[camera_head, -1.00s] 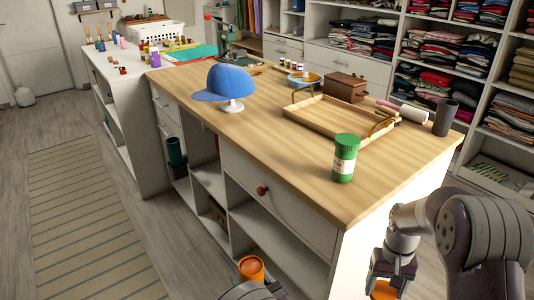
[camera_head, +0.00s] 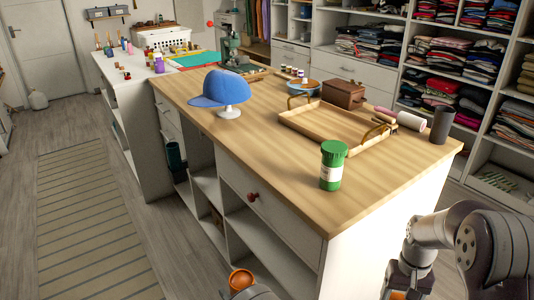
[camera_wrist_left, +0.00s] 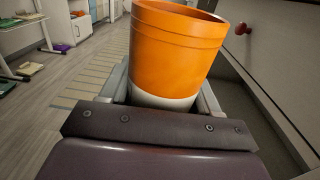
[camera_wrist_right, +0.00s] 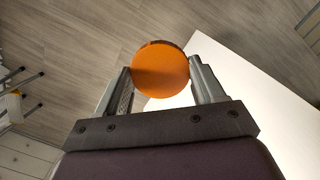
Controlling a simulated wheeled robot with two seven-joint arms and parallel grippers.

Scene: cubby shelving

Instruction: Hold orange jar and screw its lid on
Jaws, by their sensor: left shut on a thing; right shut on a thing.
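The orange jar (camera_head: 240,279) shows at the bottom edge of the head view, its open top up, in front of the bench. In the left wrist view the jar (camera_wrist_left: 177,40) stands between the fingers of my left gripper (camera_wrist_left: 162,92), which is shut on it. Its lower part is white. My right gripper (camera_wrist_right: 160,75) is shut on the round orange lid (camera_wrist_right: 160,68), seen face-on in the right wrist view. In the head view my right gripper is cut off at the bottom edge, right of the jar. Lid and jar are well apart.
The wooden-topped bench (camera_head: 265,150) lies just ahead, with a green jar (camera_head: 333,165) near its front corner. A blue cap (camera_head: 220,88) on a stand and a wooden tray (camera_head: 330,125) are farther back. Open floor (camera_head: 190,265) lies left of the bench.

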